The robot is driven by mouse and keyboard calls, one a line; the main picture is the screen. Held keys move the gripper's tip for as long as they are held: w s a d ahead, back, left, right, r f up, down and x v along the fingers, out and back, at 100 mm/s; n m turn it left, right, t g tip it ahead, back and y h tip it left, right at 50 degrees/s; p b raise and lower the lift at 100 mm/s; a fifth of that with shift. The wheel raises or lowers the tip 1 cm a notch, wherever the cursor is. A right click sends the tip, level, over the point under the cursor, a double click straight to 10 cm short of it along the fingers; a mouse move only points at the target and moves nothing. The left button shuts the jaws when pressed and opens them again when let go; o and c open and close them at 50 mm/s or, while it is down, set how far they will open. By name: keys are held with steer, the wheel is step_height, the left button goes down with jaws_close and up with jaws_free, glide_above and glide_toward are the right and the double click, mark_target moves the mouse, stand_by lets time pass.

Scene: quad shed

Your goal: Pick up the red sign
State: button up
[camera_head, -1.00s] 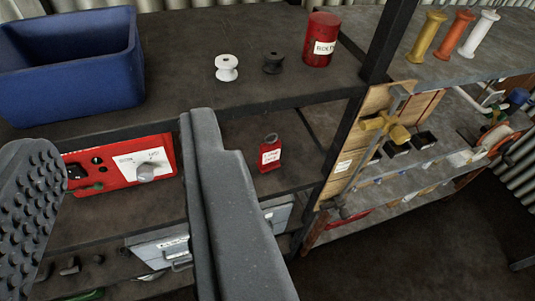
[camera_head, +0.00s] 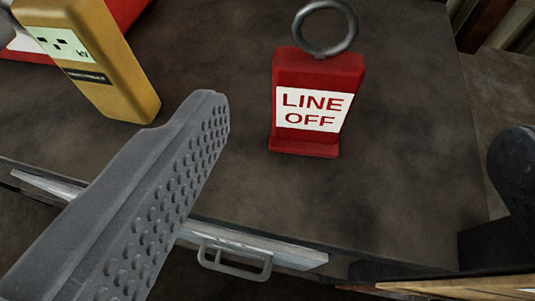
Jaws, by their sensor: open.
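The red sign (camera_head: 318,68) stands upright on a dark shelf, with a dark metal ring on top and a white label reading "LINE OFF". My gripper (camera_head: 364,128) is open and empty. One studded finger shows at left and the tip of the other at the right edge, with the sign between them in the picture. Neither finger appears to touch the sign. I cannot tell how much farther back the sign stands than the fingertips.
A yellow device (camera_head: 100,65) with a small display stands left of the sign, near the left finger. Part of a red thing (camera_head: 45,45) shows behind it. Below the shelf (camera_head: 410,120) is a metal drawer handle (camera_head: 235,268). The shelf right of the sign is bare.

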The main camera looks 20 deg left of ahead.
mark_target(316, 66)
steer(key=shift+y, duration=0.5)
steer(key=w+f, duration=0.1)
steer(key=w, duration=0.1)
steer(key=w+a+f+b, duration=0.1)
steer(key=w+f, duration=0.1)
steer(key=w+a+f+b, duration=0.1)
steer(key=w+f, duration=0.1)
steer(key=shift+w+f, duration=0.2)
steer(key=shift+w, duration=0.1)
steer(key=shift+b+x, duration=0.85)
steer(key=shift+x, duration=2.35)
steer(key=shift+d, duration=0.2)
steer(key=c, duration=1.1)
